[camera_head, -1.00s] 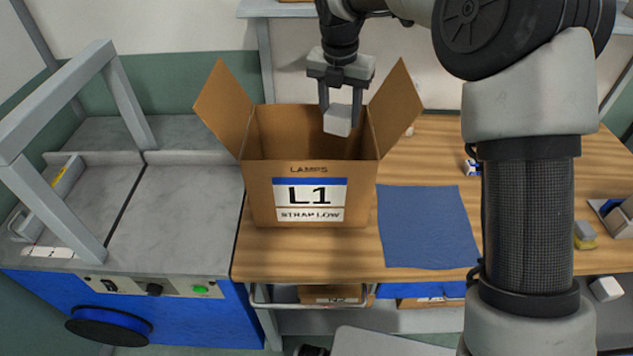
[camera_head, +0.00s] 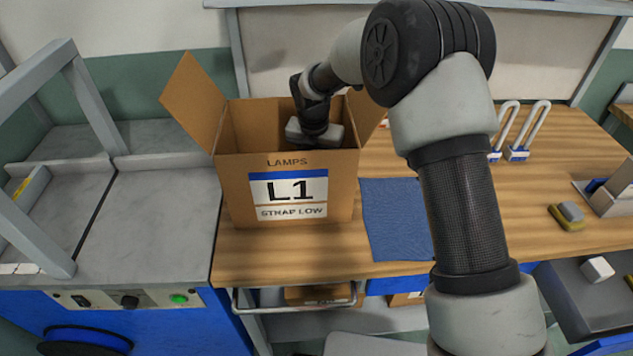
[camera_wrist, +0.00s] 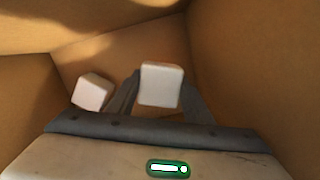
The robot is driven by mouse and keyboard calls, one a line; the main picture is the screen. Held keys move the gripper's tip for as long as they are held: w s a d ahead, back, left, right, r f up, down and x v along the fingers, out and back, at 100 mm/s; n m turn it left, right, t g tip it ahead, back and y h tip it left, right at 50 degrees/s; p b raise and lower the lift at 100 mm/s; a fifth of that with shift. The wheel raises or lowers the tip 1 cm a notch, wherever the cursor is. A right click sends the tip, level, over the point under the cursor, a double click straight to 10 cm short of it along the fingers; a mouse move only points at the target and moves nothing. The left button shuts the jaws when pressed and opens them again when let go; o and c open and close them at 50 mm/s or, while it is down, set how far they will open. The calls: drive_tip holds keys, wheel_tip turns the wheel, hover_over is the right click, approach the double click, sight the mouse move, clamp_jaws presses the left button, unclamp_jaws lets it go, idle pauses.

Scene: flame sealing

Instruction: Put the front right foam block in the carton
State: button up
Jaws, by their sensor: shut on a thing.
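The open carton (camera_head: 288,160), labelled LAMPS L1, stands on the wooden bench. My gripper (camera_wrist: 160,104) is lowered into it; in the head view its body shows above the front wall and the fingers are hidden. In the wrist view the fingers are shut on a white foam block (camera_wrist: 161,84), held inside the carton. A second white foam block (camera_wrist: 92,92) is inside the carton, left of the held one. Whether the held block touches the floor of the carton I cannot tell.
A blue mat (camera_head: 395,222) lies right of the carton. Another white block (camera_head: 597,269) sits in a grey tray at the lower right. Two white looped objects (camera_head: 517,152) stand at the back right. A grey-framed machine (camera_head: 150,205) stands on the left. The carton's side flaps stick up.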

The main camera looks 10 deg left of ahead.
drive_tip(key=shift+f, duration=2.55)
drive_tip(key=shift+f, duration=0.1)
drive_tip(key=shift+f, duration=0.15)
drive_tip(key=o, duration=1)
drive_tip(key=shift+r, duration=0.2)
drive_tip(key=r, duration=0.4)
drive_tip(key=s+r, duration=0.1)
drive_tip(key=r, duration=0.7)
drive_tip(key=shift+s+a, duration=0.15)
drive_tip(key=shift+s, duration=0.2)
